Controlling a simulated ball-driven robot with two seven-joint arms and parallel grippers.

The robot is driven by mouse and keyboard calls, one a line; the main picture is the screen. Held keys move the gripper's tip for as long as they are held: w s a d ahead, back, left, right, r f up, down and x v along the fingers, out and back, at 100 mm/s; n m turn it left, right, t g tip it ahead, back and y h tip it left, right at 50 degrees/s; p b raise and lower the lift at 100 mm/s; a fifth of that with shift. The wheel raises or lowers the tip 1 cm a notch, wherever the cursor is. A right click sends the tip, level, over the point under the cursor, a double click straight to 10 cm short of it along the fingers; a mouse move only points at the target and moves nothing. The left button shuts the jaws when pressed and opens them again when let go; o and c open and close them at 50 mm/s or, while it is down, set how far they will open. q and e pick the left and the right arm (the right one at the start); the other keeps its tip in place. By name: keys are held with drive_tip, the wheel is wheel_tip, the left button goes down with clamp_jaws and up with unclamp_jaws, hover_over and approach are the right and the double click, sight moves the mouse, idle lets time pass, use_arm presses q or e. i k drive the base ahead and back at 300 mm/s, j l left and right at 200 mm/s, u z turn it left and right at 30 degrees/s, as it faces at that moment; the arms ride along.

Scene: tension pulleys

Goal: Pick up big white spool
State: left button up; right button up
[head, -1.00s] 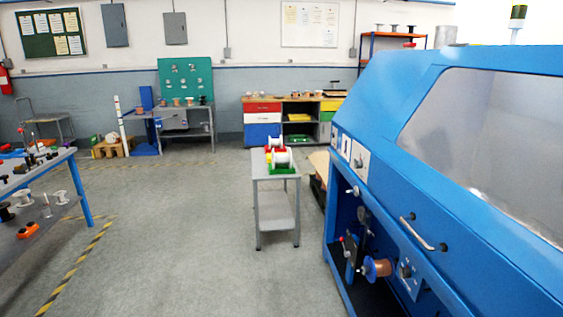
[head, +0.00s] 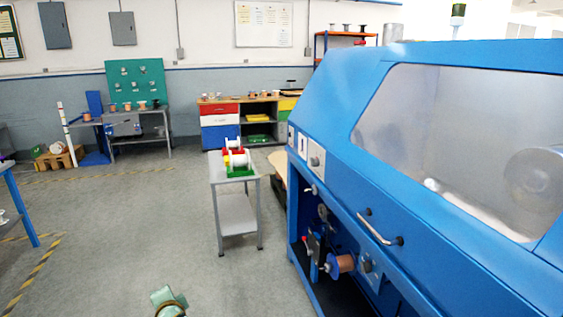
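A big white spool (head: 239,160) stands on the top of a small grey cart (head: 246,184), at the front in or over a green tray (head: 240,172). A smaller-looking white spool (head: 232,144) is just behind it, by a red tray (head: 226,155). The spools are some way off across the floor and small in the picture, so how they sit in the trays is hard to tell. Neither of my grippers can be made out; no fingers show. A pale green part at the bottom edge looks like a piece of my own arm.
A large blue machine (head: 440,150) fills the right side, with a handle and a copper spool (head: 341,263) in its lower opening. A workbench (head: 18,195) edges in at left. Grey floor (head: 130,230) is open up to the cart. Benches line the back wall.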

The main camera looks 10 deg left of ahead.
sight(245, 160)
drive_tip(key=i+j+z, duration=0.45)
drive_tip(key=j+z, duration=0.15)
drive_tip(key=i+j+z, duration=0.15)
drive_tip(key=j+z, duration=0.15)
drive_tip(key=j, duration=0.2)
drive_tip(key=i+j, duration=0.15)
drive_tip(key=j, duration=0.35)
drive_tip(key=i+j+z, duration=0.15)
drive_tip(key=j, duration=0.4)
drive_tip(key=i+j, duration=0.15)
drive_tip(key=j, duration=0.4)
drive_tip(key=i+j+z, duration=0.1)
drive_tip(key=j, duration=0.4)
drive_tip(key=i+j+z, duration=0.1)
drive_tip(key=j, duration=0.45)
drive_tip(key=i+j, duration=0.15)
drive_tip(key=j, duration=0.4)
drive_tip(key=i+j, duration=0.1)
drive_tip(key=j, duration=0.4)
drive_tip(key=i+j, duration=0.15)
drive_tip(key=j, duration=0.4)
drive_tip(key=i+j, duration=0.1)
drive_tip(key=j, duration=0.4)
drive_tip(key=z, duration=0.05)
